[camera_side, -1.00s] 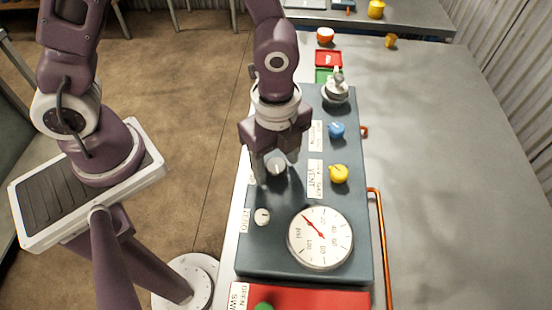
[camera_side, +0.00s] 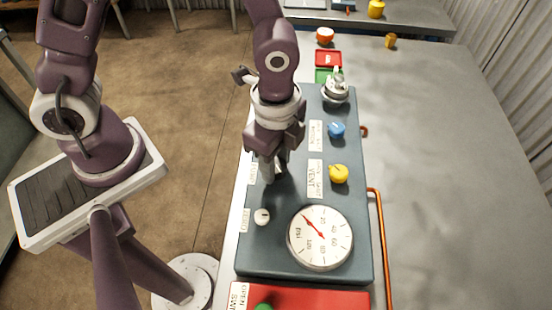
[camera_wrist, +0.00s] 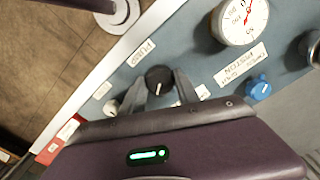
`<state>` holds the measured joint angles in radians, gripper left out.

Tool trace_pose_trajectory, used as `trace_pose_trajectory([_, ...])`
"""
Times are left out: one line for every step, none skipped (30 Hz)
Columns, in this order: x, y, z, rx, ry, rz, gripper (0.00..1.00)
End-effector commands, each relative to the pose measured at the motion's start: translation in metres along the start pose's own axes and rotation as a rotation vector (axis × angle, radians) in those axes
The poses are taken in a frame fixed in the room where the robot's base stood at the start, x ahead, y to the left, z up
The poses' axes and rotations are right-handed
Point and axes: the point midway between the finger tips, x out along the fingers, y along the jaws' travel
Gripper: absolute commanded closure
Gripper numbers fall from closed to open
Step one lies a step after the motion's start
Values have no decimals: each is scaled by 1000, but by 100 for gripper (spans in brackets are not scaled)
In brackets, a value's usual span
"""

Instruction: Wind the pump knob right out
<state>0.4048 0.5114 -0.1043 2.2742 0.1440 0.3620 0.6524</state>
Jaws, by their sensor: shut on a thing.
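The pump knob (camera_wrist: 158,77) is a dark round knob with a pale pointer line, beside the "PUMP" label (camera_wrist: 143,52) in the wrist view. My gripper (camera_side: 269,178) is shut on it, one finger on each side. In the side view the fingers hide most of the knob. The fingers point down at the blue-grey panel (camera_side: 290,205). The pressure gauge (camera_side: 320,237) stands on the near part of the panel, its red needle pointing to the upper left in the side view.
A white knob (camera_side: 262,217) sits close to my gripper on the near side. A yellow knob (camera_side: 338,174) and a blue knob (camera_side: 337,130) stand to the right. A silver fitting (camera_side: 335,91) is at the panel's far end. An orange pipe (camera_side: 380,235) runs along the right side.

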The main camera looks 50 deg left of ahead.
Motion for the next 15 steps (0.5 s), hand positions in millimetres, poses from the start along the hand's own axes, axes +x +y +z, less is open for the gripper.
trace_pose_trajectory([0,0,0,-41,0,-1,100])
trace_pose_trajectory([0,0,0,-69,0,-1,100])
trace_pose_trajectory([0,0,0,-108,0,0,100])
trace_pose_trajectory([0,0,0,-137,0,0,100])
trace_pose_trajectory([0,0,0,-166,0,0,100])
trace_pose_trajectory([0,0,0,-204,0,0,100])
trace_pose_trajectory([0,0,0,-232,-1,0,100])
trace_pose_trajectory([0,0,0,-260,-1,0,100])
trace_pose_trajectory([0,0,0,-299,-1,0,100])
trace_pose_trajectory([0,0,0,-328,-1,0,100])
trace_pose_trajectory([0,0,0,-357,-1,0,100])
trace_pose_trajectory([0,0,0,-394,-1,-1,100])
trace_pose_trajectory([0,0,0,-422,0,-1,100])
trace_pose_trajectory([0,0,0,-450,0,-1,100])
trace_pose_trajectory([0,0,0,-488,0,-1,100])
